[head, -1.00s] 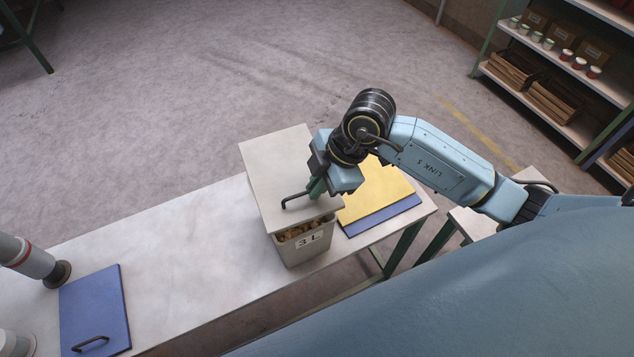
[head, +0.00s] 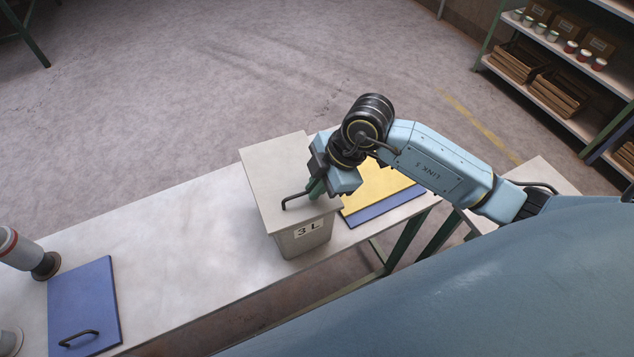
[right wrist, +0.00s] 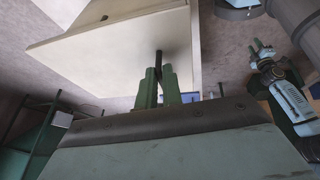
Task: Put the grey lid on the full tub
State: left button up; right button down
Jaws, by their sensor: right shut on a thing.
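The grey lid (head: 272,170) lies over the tub (head: 305,238), which is marked 3 L and stands near the table's front edge. The lid's front edge meets the tub's rim with no clear gap, and the tub's inside is hidden. My right gripper (head: 316,190) is shut on the lid's dark handle (head: 294,199). In the right wrist view its green fingers (right wrist: 160,80) close around the handle, with the pale lid (right wrist: 120,50) beyond. My left gripper (right wrist: 262,48) shows small at the right of that view; its jaw state is unclear.
A blue lid with a handle (head: 88,290) lies at the left of the white table (head: 180,230). A yellow panel (head: 375,190) and a blue panel (head: 385,207) lie right of the tub. Grey spout-like parts (head: 28,254) stand at the far left. The table's middle is clear.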

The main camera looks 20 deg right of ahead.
jog(key=shift+s+f, duration=0.25)
jog(key=shift+f, duration=0.15)
jog(key=c, duration=1.5)
grip_release()
jog(key=shift+w+r, duration=0.1)
jog(key=shift+d+r, duration=0.1)
jog(key=shift+d+r, duration=0.1)
jog(key=shift+r, duration=0.15)
jog(key=v, duration=1.2)
jog(key=shift+r, duration=0.4)
